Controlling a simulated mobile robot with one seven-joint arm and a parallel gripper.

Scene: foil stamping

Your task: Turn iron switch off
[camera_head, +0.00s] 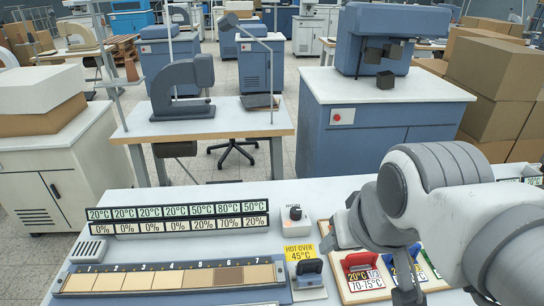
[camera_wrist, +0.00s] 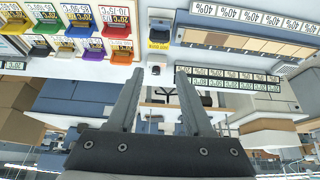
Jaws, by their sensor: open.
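A small white box with a black knob (camera_head: 295,212) stands on the bench behind the yellow "HOT OVER 45°C" sign (camera_head: 298,253). Its label is too small to read, and I cannot tell if it is the iron switch or how it is set. The box also shows in the wrist view (camera_wrist: 155,69), near the line between my fingertips. A dark block (camera_head: 309,272) sits on a pale stand in front of the sign. My gripper (camera_head: 368,272) is open and empty, right of the knob and above the coloured trays. Its two fingers (camera_wrist: 158,74) are spread wide in the wrist view.
A rack of temperature and percent cards (camera_head: 178,218) stands left of the knob. A numbered strip of tan squares (camera_head: 170,279) lies in front of it. Coloured trays with labels (camera_head: 361,263) lie under my gripper. The bench top around the knob is mostly clear.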

